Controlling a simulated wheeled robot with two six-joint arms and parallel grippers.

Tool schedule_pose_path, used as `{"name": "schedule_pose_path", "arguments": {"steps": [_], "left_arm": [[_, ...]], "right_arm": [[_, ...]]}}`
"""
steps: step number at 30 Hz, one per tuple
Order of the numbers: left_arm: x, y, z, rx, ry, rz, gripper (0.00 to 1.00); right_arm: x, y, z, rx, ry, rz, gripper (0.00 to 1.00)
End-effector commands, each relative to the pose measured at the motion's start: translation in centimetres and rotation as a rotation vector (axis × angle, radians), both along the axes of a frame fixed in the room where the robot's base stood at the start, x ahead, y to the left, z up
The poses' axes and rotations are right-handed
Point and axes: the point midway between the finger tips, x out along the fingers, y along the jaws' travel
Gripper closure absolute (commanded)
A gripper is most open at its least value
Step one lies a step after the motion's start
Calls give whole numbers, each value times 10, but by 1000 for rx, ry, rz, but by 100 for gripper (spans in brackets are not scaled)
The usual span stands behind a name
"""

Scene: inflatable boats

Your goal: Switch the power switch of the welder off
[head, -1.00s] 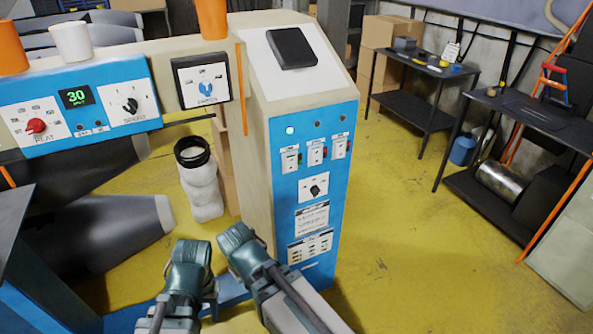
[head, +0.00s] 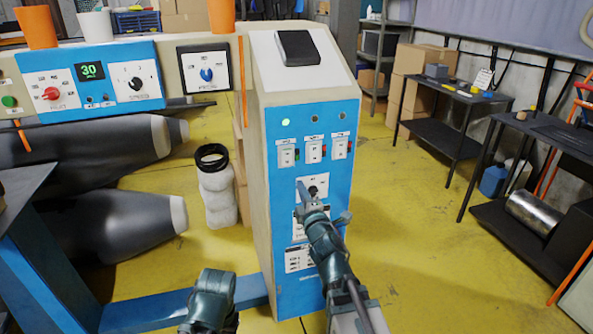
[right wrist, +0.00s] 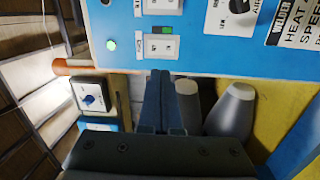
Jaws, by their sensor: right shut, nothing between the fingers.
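The welder's control post (head: 335,245) has a blue front panel with a row of three white rocker switches. The left switch (head: 287,154) has a green mark beside it and a lit green lamp (head: 286,122) above. The middle switch (head: 314,151) and right switch (head: 340,148) have red marks and unlit lamps. Their labels are too small to read. My right gripper (head: 303,187) is shut and empty before the panel's knob, below the switches. In the right wrist view its fingers (right wrist: 165,78) point towards the left switch (right wrist: 160,46). My left gripper (head: 208,290) is low; its fingertips are unclear.
A blue heat-and-speed box (head: 90,85) and a small dial box (head: 204,68) are left of the post. Grey inflatable tubes (head: 90,150) lie below. Black tables (head: 450,105) are at right; yellow floor between is clear.

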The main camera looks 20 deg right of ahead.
Motion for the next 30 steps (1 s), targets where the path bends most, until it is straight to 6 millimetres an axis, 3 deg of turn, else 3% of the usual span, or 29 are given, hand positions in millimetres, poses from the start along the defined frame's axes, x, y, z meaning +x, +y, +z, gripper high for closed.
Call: {"name": "schedule_pose_path", "arguments": {"steps": [20,30], "left_arm": [[0,0,-5,0,0,0,51],[0,0,1,0,0,0,51]], "right_arm": [[1,1,6,-64,-49,37,100],[28,-4,11,-64,-48,35,100]]}}
